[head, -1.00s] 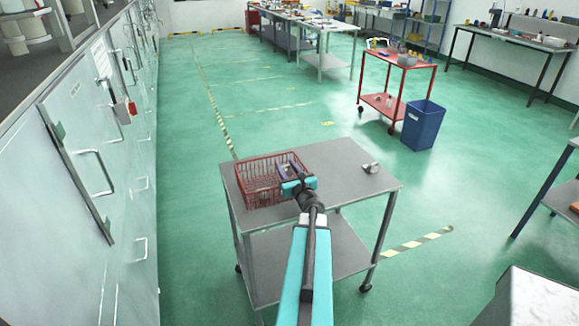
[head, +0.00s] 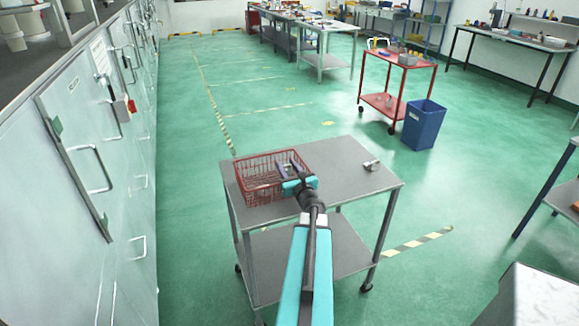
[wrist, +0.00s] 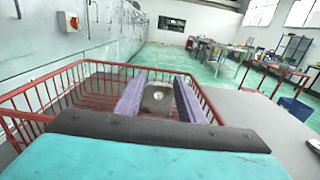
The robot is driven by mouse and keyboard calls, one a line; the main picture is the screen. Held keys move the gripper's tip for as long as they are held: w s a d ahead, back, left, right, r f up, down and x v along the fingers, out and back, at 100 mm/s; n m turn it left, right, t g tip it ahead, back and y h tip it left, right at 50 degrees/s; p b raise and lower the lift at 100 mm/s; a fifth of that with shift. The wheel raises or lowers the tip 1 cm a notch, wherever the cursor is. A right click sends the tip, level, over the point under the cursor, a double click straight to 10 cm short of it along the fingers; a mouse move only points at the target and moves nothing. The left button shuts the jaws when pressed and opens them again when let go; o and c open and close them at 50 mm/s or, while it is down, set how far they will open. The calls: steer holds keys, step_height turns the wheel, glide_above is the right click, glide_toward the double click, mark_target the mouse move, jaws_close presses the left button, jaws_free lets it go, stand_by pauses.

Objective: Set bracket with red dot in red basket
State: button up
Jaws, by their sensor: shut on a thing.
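The red wire basket (head: 247,186) stands on the left part of a grey cart top, and its rim also shows in the wrist view (wrist: 50,88). My gripper (head: 289,166) is over the right part of the basket. In the wrist view its two purple fingers (wrist: 160,98) are shut on a grey metal bracket (wrist: 158,96), holding it between the fingertips, with basket wires around and beyond. Whether the bracket touches the basket floor I cannot tell. No red dot can be made out on it from here. In the head view the bracket is too small to make out.
Another small metal casting (head: 371,166) lies at the right of the grey cart top (head: 350,190), which is otherwise clear. White cabinets (head: 110,180) run along the left. A red cart (head: 385,100) and a blue bin (head: 423,124) stand farther back right.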

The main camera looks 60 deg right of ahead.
steer(key=o, duration=1.1)
steer(key=shift+r+p, duration=0.3)
steer(key=shift+p, duration=0.25)
